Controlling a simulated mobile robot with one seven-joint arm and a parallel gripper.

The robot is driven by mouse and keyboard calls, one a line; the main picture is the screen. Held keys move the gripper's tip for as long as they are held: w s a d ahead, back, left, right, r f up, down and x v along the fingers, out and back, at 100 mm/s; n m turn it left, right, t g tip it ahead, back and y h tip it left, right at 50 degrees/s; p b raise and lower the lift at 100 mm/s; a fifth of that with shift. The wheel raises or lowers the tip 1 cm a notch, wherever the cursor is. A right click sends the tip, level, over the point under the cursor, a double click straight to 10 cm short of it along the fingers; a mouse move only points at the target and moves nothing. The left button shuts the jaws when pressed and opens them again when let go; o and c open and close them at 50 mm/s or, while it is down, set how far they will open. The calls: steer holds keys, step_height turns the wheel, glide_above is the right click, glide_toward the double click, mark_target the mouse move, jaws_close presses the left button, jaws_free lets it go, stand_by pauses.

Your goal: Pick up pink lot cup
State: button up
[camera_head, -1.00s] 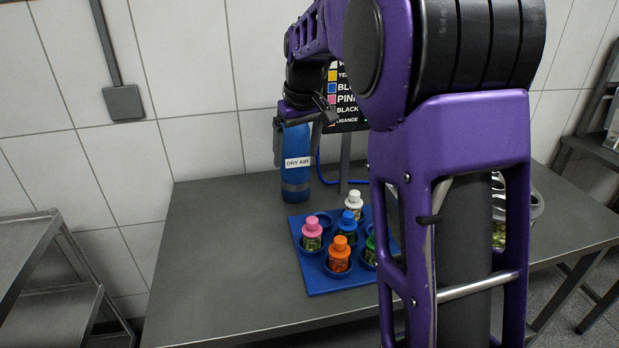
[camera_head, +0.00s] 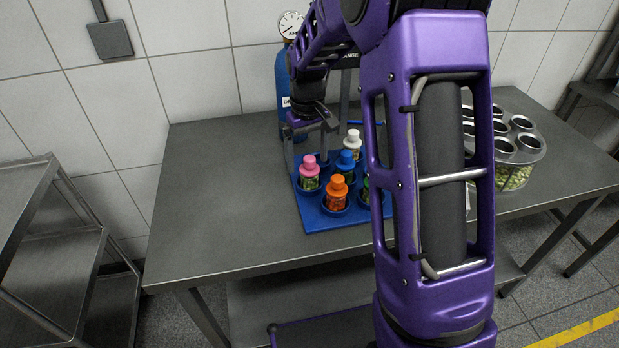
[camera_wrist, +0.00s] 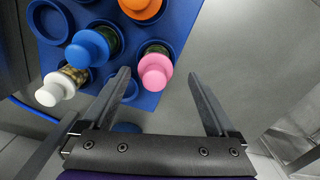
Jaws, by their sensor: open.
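The pink lot cup (camera_head: 309,174) has a pink cap and stands upright in a ring of the blue tray (camera_head: 325,222), near its left side. In the wrist view the pink cup (camera_wrist: 155,71) is between my two finger tips, nearer the left one. My gripper (camera_wrist: 158,80) is open and empty, with its fingers spread apart. In the head view my gripper (camera_head: 307,152) is low over the back left of the tray, just behind and above the pink cup. Whether a finger touches the cup cannot be told.
Orange (camera_head: 337,193), blue (camera_head: 346,165) and white (camera_head: 353,143) cups stand close by in the tray. My arm mostly hides a green one. A blue dry air bottle (camera_head: 283,88) stands behind. The table's left side (camera_head: 215,200) is clear.

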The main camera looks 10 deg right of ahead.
mark_target(310, 171)
steer(key=f, duration=0.5)
steer(key=shift+w+d+f, duration=0.15)
steer(key=shift+d, duration=0.1)
jaws_close()
